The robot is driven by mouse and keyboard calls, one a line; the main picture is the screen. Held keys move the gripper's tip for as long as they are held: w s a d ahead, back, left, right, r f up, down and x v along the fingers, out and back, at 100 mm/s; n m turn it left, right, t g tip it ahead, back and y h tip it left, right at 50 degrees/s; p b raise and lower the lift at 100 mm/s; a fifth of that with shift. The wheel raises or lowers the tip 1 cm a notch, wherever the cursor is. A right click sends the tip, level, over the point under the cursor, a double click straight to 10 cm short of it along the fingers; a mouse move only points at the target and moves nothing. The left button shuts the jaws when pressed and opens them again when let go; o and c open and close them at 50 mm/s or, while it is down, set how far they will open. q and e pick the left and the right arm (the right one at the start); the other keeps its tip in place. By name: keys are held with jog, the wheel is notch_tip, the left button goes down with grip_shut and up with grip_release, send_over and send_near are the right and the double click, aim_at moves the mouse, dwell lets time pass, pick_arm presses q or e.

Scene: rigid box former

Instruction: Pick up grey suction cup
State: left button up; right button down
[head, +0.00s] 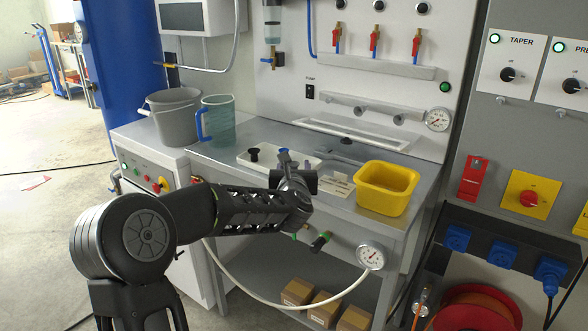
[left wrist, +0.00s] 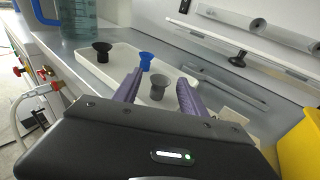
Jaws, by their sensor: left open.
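The grey suction cup (left wrist: 158,87) stands in the white tray (left wrist: 122,60), seen in the left wrist view. My left gripper (left wrist: 160,80) is open, its two purple fingers on either side of the grey cup with gaps showing. A blue suction cup (left wrist: 146,61) stands just behind the grey one, and a black suction cup (left wrist: 102,51) is farther left in the tray. In the head view my left gripper (head: 292,176) is over the right part of the tray (head: 243,158) and hides the grey cup. My right gripper is not in view.
Another dark cup (left wrist: 238,58) lies outside the tray, near the back panel. A yellow bin (head: 386,188) stands right of the gripper on the steel bench. A blue-tinted jug (head: 219,122) and grey bucket (head: 175,114) stand left. A pressure gauge (head: 370,255) is on the bench front.

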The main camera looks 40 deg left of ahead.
pick_arm(q)
jog(key=shift+c, duration=0.2)
grip_shut()
dwell(0.3)
